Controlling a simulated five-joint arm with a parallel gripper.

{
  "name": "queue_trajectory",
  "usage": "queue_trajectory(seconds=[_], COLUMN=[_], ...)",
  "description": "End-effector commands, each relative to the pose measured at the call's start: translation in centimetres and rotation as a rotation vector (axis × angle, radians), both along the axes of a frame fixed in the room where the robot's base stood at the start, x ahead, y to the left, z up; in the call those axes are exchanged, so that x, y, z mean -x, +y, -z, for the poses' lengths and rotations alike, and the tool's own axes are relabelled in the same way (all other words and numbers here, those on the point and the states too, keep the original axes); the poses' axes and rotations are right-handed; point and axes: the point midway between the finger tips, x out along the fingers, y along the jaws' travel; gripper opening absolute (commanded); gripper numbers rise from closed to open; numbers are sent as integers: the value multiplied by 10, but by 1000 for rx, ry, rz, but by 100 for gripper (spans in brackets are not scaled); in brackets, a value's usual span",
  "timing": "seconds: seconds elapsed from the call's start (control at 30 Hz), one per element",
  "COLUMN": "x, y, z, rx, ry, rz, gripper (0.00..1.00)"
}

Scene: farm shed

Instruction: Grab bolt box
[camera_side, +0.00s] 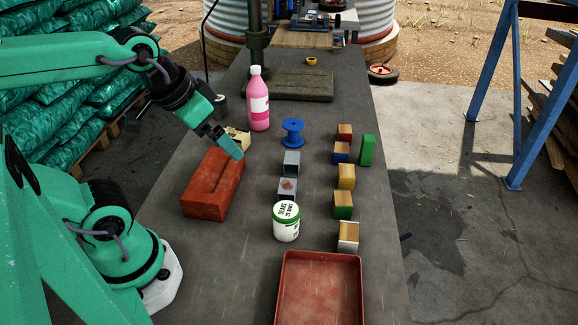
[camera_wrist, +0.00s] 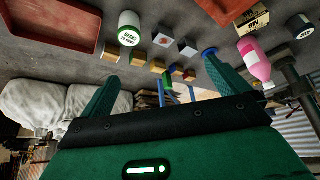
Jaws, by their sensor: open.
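A small cream box (camera_side: 238,137) with dark markings stands on the bench behind my gripper in the side view, partly hidden by it. It is the likeliest bolt box, though its lettering is not clear. My gripper (camera_side: 231,147) is open and empty, above the red brick and on the near side of the box. In the wrist view the two green fingers of my gripper (camera_wrist: 163,88) stand wide apart with nothing between them.
A red brick (camera_side: 213,184) lies below my gripper. A pink bottle (camera_side: 258,100), blue spool (camera_side: 292,132) and white-and-green tub (camera_side: 286,222) stand nearby. Two grey cubes (camera_side: 291,163) and several coloured wooden blocks (camera_side: 346,177) form rows. A red tray (camera_side: 320,257) is at the front.

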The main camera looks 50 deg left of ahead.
Motion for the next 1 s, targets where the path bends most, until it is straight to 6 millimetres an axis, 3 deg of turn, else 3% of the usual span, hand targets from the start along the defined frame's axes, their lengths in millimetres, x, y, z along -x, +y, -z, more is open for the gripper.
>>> queue_trajectory(seconds=[0.37,0.67,1.0], x=[-14,-55,-106], y=[8,36,85], z=[-4,-7,6], rx=[-1,0,12], ry=[28,106,204], rz=[-29,-114,-218], gripper=[100,100,100])
